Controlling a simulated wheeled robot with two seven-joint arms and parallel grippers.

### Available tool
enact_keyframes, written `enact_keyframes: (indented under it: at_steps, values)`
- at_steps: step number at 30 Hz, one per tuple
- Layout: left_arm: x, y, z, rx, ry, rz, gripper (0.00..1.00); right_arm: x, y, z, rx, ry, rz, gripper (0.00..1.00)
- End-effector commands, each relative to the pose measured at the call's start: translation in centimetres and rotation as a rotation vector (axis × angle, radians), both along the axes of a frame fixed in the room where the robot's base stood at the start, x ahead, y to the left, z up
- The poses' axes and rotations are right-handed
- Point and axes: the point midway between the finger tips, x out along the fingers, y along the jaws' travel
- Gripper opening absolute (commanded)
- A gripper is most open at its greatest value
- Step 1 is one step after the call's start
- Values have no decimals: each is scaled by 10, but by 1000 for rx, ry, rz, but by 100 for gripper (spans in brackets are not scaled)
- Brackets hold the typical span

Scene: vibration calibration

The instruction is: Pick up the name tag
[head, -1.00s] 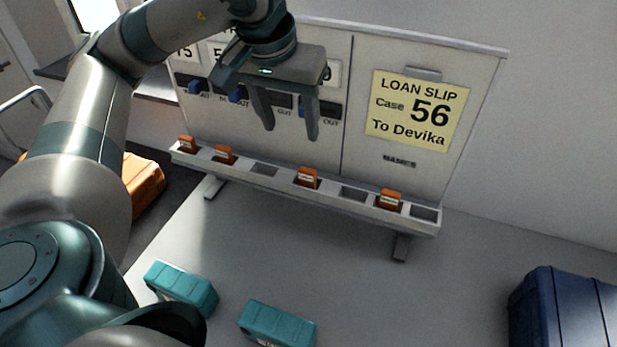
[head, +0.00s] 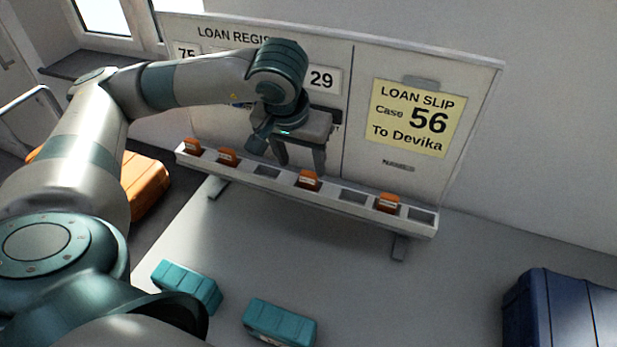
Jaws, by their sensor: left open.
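Several orange name tags stand in the slots of a long white rack (head: 267,173) at the foot of the loan board. One tag (head: 308,180) is in a middle slot, another tag (head: 388,204) is near the right end, and two more tags (head: 228,157) (head: 193,147) are at the left end. The writing on them is too small to read. My left gripper (head: 301,162) is open, fingers pointing down, just above the middle tag. I cannot tell whether the fingers straddle that tag. My right gripper is not in view.
Two teal cases (head: 187,287) (head: 279,322) and a dark blue case (head: 563,310) are in front. An orange case (head: 146,188) is at left.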

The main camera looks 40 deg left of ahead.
Motion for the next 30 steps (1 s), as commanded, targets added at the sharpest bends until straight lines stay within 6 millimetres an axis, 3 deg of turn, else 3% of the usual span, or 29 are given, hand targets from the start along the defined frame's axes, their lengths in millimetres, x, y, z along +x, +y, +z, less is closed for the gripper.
enact_keyframes:
  at_steps: [6,20,30]
  values:
    - [4,1,-13,0,0,1,53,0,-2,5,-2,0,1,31]
    - [6,1,-17,-1,2,1,53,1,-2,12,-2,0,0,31]
    - [21,1,-49,-1,4,2,53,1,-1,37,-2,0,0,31]
